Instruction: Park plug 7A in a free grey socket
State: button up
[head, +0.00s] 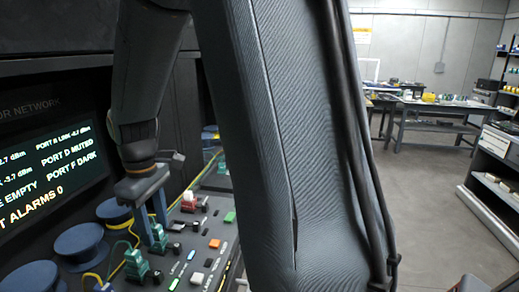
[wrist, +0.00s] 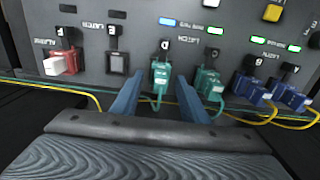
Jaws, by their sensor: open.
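No label reading 7A is legible on any plug. In the wrist view my gripper (wrist: 157,95) is open, its two blue fingers on either side of the green plug at port D (wrist: 160,76). I cannot tell whether they touch it. A second green plug (wrist: 209,84) sits at port C, just right of the right finger. Blue plugs sit at ports B (wrist: 250,88) and A (wrist: 289,95). A red and white plug (wrist: 62,63) is at port F. The port E socket (wrist: 117,62) looks empty. In the head view my gripper (head: 150,212) is above the green plugs (head: 136,265).
A lit screen (head: 50,165) stands left of the panel and reads port E empty, alarms 0. Round blue items (head: 80,243) lie between them. Yellow and green cables (wrist: 60,88) run along the panel's edge. A workbench (head: 430,105) stands far behind.

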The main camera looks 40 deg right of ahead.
aim_at(155, 226)
jog(key=shift+c, duration=0.2)
grip_shut()
jog(key=shift+r, duration=0.15)
jog(key=shift+r+p, duration=2.85)
jog(key=shift+p, duration=0.25)
